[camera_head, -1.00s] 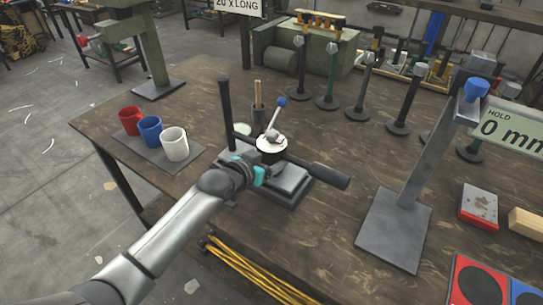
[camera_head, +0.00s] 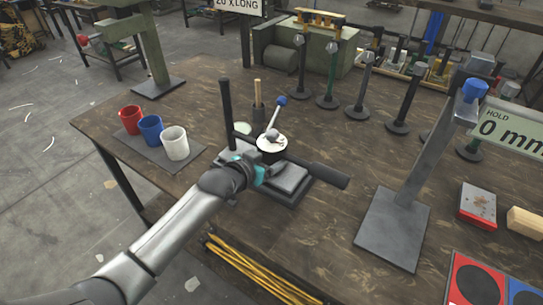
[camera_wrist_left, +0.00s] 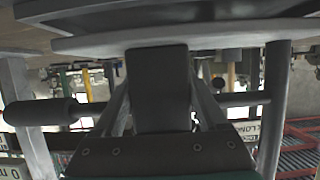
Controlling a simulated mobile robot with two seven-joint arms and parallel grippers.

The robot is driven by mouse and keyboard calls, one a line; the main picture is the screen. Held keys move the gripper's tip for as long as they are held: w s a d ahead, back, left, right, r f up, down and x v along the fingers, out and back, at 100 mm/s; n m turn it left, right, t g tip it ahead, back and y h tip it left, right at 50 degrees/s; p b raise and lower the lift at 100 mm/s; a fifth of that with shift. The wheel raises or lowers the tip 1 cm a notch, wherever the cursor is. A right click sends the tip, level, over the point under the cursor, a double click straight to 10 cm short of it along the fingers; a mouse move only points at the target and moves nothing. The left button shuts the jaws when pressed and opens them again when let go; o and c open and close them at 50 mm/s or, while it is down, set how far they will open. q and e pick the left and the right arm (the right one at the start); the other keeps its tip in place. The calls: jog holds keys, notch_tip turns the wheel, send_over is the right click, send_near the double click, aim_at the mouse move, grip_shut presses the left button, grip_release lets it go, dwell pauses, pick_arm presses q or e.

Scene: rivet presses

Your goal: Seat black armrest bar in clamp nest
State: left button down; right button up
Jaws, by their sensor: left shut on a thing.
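The black armrest bar is most likely the dark block (camera_wrist_left: 157,85) in the middle of the left wrist view, standing straight out from my gripper. In the head view I cannot pick it out; my gripper hides it. My left gripper (camera_head: 262,170) is shut on it, low at the front of the clamp fixture. The fixture has a grey stepped base (camera_head: 290,185), a pale round disc (camera_head: 273,144) with a blue-knobbed lever (camera_head: 275,118), a tall black post (camera_head: 227,112) and a thick black handle (camera_head: 329,175). The nest itself is hidden, so contact cannot be told. My right gripper is not in view.
Red, blue and white mugs (camera_head: 175,142) stand on a mat at the left. A grey stand (camera_head: 392,230) with a gauge rises at the right. Yellow rods (camera_head: 255,272) lie along the front edge. Several dark posts (camera_head: 360,88) stand behind. Wood right of the fixture is clear.

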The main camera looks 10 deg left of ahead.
pick_arm(q)
jog(key=shift+r, duration=0.15)
dwell(0.4)
jog(key=shift+f+b, duration=0.55)
jog(key=shift+f, duration=0.55)
jog(key=shift+c, duration=1.2)
grip_release()
jog(key=shift+o, duration=1.2)
jog(key=shift+f, duration=0.2)
jog(key=p+v, duration=0.4)
jog(key=v, duration=1.1)
jog(key=shift+r+p, duration=0.2)
jog(key=shift+p, duration=0.15)
jog(key=shift+s, duration=0.1)
